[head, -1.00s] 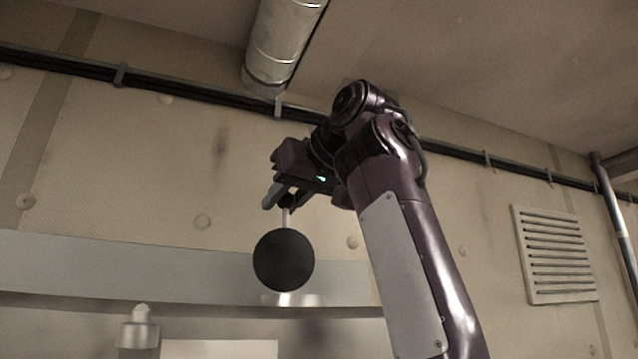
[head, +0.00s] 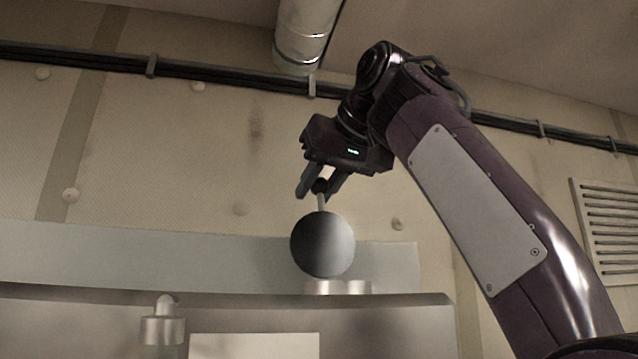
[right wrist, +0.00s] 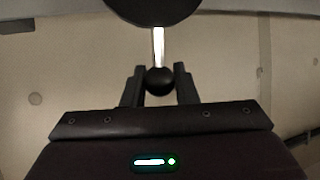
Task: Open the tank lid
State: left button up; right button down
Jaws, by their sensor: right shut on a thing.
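A dark round piece (head: 322,244) on a thin pale stem with a dark ball knob (head: 319,186) appears to be the tank lid. I cannot tell whether it is a flat disc or a ball. My right gripper (head: 318,190) is above it, shut on the knob. In the right wrist view the fingers (right wrist: 159,76) sit on either side of the knob (right wrist: 160,82), and the dark piece (right wrist: 155,8) is cut by the top edge. Below the round piece, a pale metal neck (head: 345,287) shows above the grey tank rim (head: 400,299); contact is unclear. My left gripper is not visible.
A pale capped fitting (head: 163,326) stands on the left by a white panel (head: 255,346). A shiny pipe (head: 303,38) comes down from the ceiling. Dark cables (head: 215,80) run along the wall, with a vent (head: 608,225) on the right.

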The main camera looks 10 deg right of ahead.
jog(key=shift+w+a+f, duration=0.1)
jog(key=shift+w+f, duration=0.1)
jog(key=shift+f, duration=0.25)
jog(key=c, duration=1.4)
grip_release()
jog(key=shift+o, duration=1.1)
jog(key=shift+w+r, duration=0.1)
jog(key=shift+w, duration=0.15)
jog(key=shift+s+r, duration=0.15)
jog(key=shift+s, duration=0.15)
jog(key=shift+d, duration=0.2)
